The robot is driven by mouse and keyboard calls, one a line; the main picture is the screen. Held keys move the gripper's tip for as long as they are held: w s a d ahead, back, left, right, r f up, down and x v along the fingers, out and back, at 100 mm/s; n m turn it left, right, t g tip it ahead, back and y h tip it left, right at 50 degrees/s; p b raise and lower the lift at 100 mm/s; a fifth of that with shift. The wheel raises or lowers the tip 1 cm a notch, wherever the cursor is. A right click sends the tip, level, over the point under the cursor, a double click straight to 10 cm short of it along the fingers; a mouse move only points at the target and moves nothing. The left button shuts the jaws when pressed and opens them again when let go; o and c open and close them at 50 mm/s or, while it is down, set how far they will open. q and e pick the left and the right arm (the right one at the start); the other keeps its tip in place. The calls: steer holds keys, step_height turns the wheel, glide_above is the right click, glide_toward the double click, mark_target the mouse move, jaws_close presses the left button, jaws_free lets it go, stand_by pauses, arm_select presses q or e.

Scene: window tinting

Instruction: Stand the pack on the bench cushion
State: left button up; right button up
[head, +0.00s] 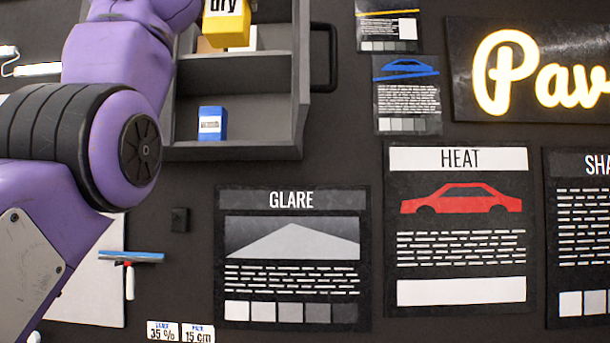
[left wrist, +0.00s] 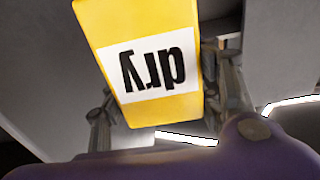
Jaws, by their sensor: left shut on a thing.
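A yellow pack (head: 228,28) with a white "dry" label shows at the top edge of the head view, its upper part cut off. The label reads upright there. In the left wrist view the same pack (left wrist: 150,110) fills the middle, with its label upside down. My left gripper (left wrist: 165,80) has a finger on each side of the pack and is shut on it. The pack is in front of or inside the upper part of a grey shelf unit; I cannot tell which. The bench cushion is not in view. My right gripper is not in view.
The grey shelf unit (head: 298,75) has a dark handle (head: 323,58) on its right side. A small blue box (head: 212,123) stands in its lower compartment. Posters, including "GLARE" (head: 293,258) and "HEAT" (head: 460,228), hang on the dark wall. A blue squeegee (head: 131,257) is at lower left.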

mark_target(248, 46)
arm_select(q)
steer(key=w+d+f, duration=0.1)
steer(key=f, duration=0.1)
steer(key=w+d+f, duration=0.1)
steer(key=f, duration=0.2)
steer(key=w+d+f, duration=0.1)
steer(key=f, duration=0.1)
steer(key=shift+w+d+f, duration=0.1)
steer(key=shift+w+f, duration=0.2)
steer(key=shift+w, duration=0.1)
steer(key=d+f+m+h, duration=0.1)
steer(key=d+f, duration=0.1)
steer(key=f, duration=1.6)
steer(key=d+f+m+h, duration=0.1)
steer(key=d+f+h, duration=0.1)
steer(key=f, duration=1.5)
steer(key=s+a+f+y, duration=0.1)
steer(key=s+a+f, duration=0.2)
steer(key=s+f, duration=0.4)
steer(key=s+a+f+n+y, duration=0.1)
steer(key=s+a+f, duration=0.2)
steer(key=f, duration=2)
steer(key=s+a+f+n+y, duration=0.1)
steer(key=s+a+f, duration=0.2)
steer(key=s+f, duration=0.8)
step_height(248, 46, down, 4)
